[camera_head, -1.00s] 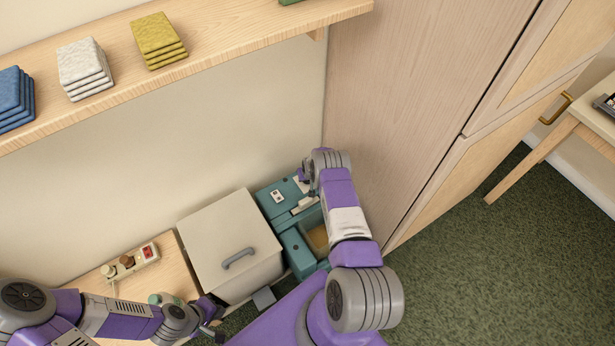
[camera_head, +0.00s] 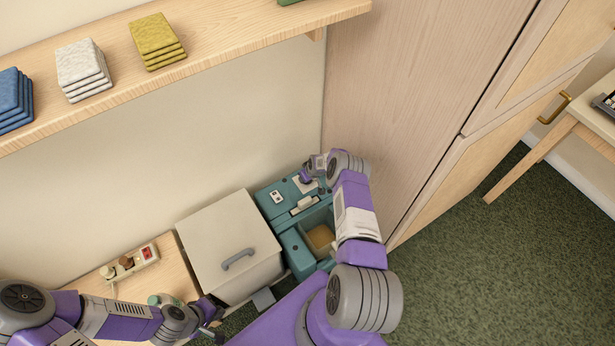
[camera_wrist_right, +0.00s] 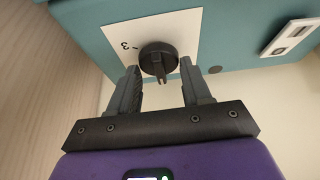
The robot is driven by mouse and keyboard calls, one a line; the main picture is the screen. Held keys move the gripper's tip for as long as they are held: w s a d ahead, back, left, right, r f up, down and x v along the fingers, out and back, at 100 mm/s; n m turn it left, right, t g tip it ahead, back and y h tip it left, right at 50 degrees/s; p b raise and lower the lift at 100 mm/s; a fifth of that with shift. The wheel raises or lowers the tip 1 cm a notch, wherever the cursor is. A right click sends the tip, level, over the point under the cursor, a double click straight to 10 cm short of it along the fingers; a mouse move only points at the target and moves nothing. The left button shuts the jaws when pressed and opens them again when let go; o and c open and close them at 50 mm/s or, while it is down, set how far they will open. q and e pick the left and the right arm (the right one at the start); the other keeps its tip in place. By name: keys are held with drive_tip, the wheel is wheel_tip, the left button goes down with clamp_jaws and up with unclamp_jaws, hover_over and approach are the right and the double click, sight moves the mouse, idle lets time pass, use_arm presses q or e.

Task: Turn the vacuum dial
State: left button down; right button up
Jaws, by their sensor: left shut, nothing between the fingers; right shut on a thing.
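The teal vacuum machine (camera_head: 290,240) stands on the floor between a white lidded box and the wooden cabinet. In the right wrist view its black round dial (camera_wrist_right: 158,55) with a pointer ridge sits on a white plate (camera_wrist_right: 180,32) marked with a 3. My right gripper (camera_wrist_right: 160,82) is at the dial, with one finger on each side of it, shut on it. In the head view my right arm reaches over the machine's back right corner, and the dial is hard to make out there. My left gripper (camera_head: 213,322) is shut and empty, low beside the white box.
The white box (camera_head: 215,235) with a grey handle stands left of the machine. A power strip (camera_head: 132,262) lies on a low wooden top. The wooden cabinet (camera_head: 410,100) rises close on the right. A shelf with stacked cloths runs above. Green carpet is open at right.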

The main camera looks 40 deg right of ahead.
drive_tip(key=o, duration=1)
drive_tip(key=shift+r, duration=0.1)
drive_tip(key=p+v, duration=0.4)
drive_tip(key=v, duration=0.3)
drive_tip(key=shift+s+r, duration=0.1)
drive_tip(key=shift+r, duration=0.1)
